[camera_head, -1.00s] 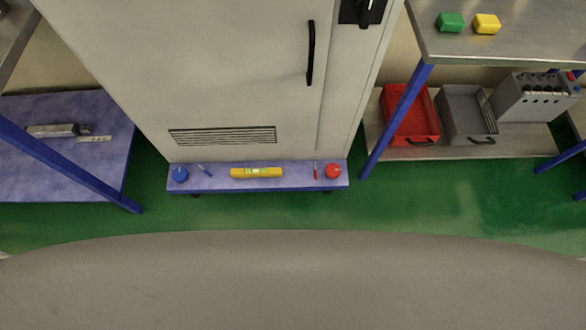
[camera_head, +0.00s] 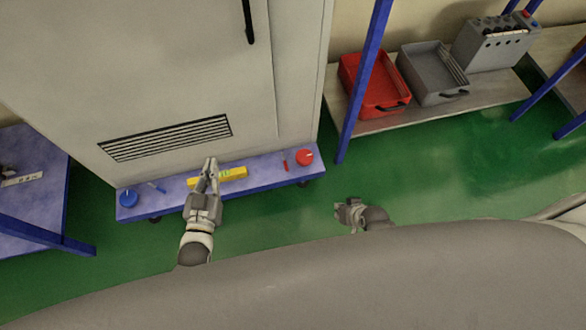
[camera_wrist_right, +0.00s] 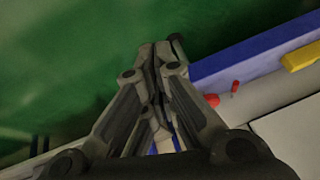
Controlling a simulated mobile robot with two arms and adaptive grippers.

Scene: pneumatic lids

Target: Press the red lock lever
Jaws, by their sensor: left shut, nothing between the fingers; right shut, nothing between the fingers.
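The thin red lever (camera_head: 285,165) is on the right part of the blue ledge (camera_head: 262,178) at the foot of the grey cabinet, beside a round red knob (camera_head: 304,157). Both also show small in the right wrist view, the lever (camera_wrist_right: 235,88) and the knob (camera_wrist_right: 212,100). My left gripper (camera_head: 210,163) is shut and empty.
A yellow level (camera_head: 234,174) lies mid-ledge. A blue knob (camera_head: 128,199) and a blue lever (camera_head: 157,187) are at its left end. A rack with blue posts, a red bin (camera_head: 372,85) and a grey bin (camera_head: 430,72) stands to the right. The green floor between is clear.

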